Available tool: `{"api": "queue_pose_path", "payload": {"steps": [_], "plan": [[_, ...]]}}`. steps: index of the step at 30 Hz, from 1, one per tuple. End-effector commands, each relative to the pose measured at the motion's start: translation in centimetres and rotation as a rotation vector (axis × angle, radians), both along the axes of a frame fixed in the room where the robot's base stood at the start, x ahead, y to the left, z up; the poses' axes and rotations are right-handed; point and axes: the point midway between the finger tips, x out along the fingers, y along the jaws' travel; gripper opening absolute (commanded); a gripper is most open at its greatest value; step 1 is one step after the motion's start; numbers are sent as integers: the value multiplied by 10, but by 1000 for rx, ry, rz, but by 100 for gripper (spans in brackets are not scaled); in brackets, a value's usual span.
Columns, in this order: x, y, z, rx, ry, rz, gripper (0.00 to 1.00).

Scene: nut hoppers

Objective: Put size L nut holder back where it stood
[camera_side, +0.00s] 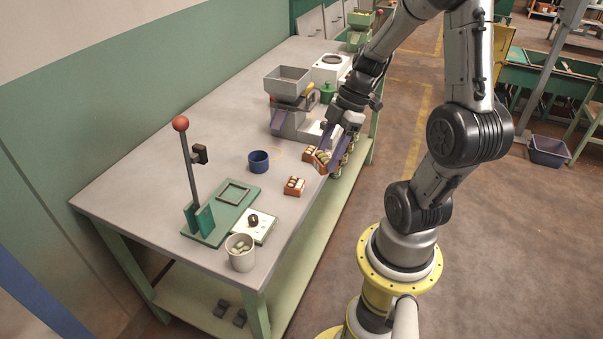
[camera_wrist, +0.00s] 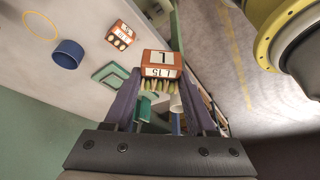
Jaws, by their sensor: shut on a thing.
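The size L nut holder (camera_wrist: 157,58) is a small orange-red box with white labels reading "L" and "L 15". Pale nuts show along its lower side in the wrist view. My gripper (camera_wrist: 163,100) is shut on it, one purple finger at each side. In the side view my gripper (camera_side: 337,148) is near the table's right edge, with the holder (camera_side: 321,160) tilted at its fingertips. Whether it touches the table is unclear. A similar holder (camera_side: 294,186) stands on the table nearer the front; it also shows in the wrist view (camera_wrist: 122,35), its label too small to read.
A blue cup (camera_side: 258,161) stands left of my gripper, near a thin yellow ring marked on the table (camera_wrist: 40,25). A grey hopper machine (camera_side: 288,85) stands behind. The green lever fixture (camera_side: 205,225) and a pale cup (camera_side: 240,260) are at the front.

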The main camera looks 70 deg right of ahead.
Motion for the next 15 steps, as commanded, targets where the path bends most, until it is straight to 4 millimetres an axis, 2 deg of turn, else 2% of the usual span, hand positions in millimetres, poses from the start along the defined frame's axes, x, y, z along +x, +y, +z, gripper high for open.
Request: {"api": "queue_pose_path", "payload": {"steps": [3, 7, 15], "plan": [[-8, -10, 2, -6, -5, -55, 0], [-7, -18, 0, -8, -6, -76, 0], [32, -47, -22, -5, -4, -73, 0]]}}
